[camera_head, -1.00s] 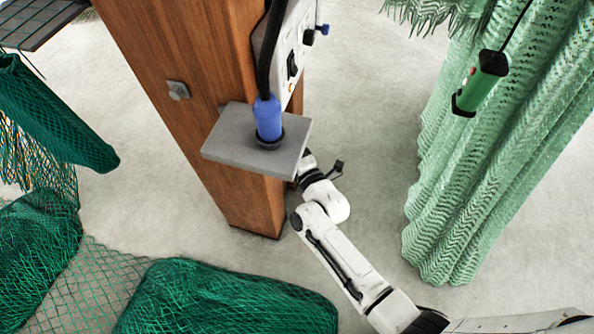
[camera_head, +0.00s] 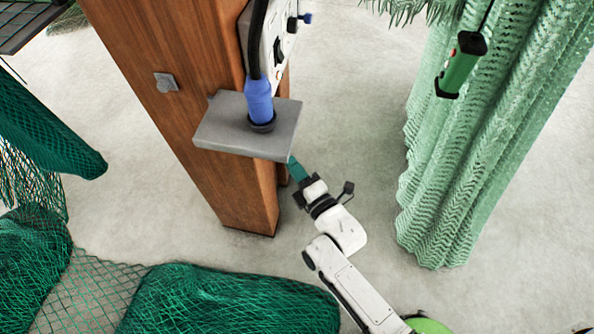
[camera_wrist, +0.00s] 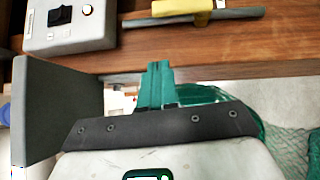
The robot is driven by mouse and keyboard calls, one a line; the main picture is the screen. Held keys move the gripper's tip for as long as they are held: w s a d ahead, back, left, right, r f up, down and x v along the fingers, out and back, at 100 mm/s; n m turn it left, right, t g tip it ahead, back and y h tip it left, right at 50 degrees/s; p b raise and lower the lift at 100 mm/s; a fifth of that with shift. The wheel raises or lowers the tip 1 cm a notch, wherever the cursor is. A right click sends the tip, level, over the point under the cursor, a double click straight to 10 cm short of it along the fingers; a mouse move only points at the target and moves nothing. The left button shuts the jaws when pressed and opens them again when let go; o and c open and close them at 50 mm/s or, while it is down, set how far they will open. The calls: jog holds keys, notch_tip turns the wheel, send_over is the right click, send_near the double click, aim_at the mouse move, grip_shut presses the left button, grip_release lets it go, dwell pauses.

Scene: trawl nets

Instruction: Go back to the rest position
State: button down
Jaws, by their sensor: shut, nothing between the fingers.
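My gripper (camera_head: 295,167) is in the head view just past the right front corner of a grey shelf on a wooden post. Its teal fingers show partly, the tips close to the shelf's edge. In the wrist view my gripper (camera_wrist: 157,68) has its two teal fingers together with nothing between them. The grey shelf (camera_head: 215,128) stands close on the left of the fingers in the wrist view (camera_wrist: 60,100). I cannot tell whether they touch.
The wooden post (camera_head: 165,55) carries a switch box (camera_head: 268,35). A blue plug (camera_head: 259,100) on a black cable stands on the shelf. Green nets lie at left and front (camera_head: 225,300). A light green net (camera_head: 455,170) hangs at right with a green pendant control (camera_head: 461,65). Bare floor lies between.

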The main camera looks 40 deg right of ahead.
jog(key=shift+s+a, duration=0.1)
jog(key=shift+s, duration=0.55)
jog(key=s+f+m+g+y, duration=0.3)
jog(key=s+f+m+g, duration=0.2)
jog(key=s+m+g, duration=0.35)
jog(key=s+r+m+g, duration=0.2)
jog(key=s+m+g, duration=0.6)
jog(key=s, duration=0.4)
jog(key=shift+s+d+r+m+g, duration=0.25)
jog(key=shift+r+m+g, duration=0.1)
jog(key=shift+r+g, duration=0.1)
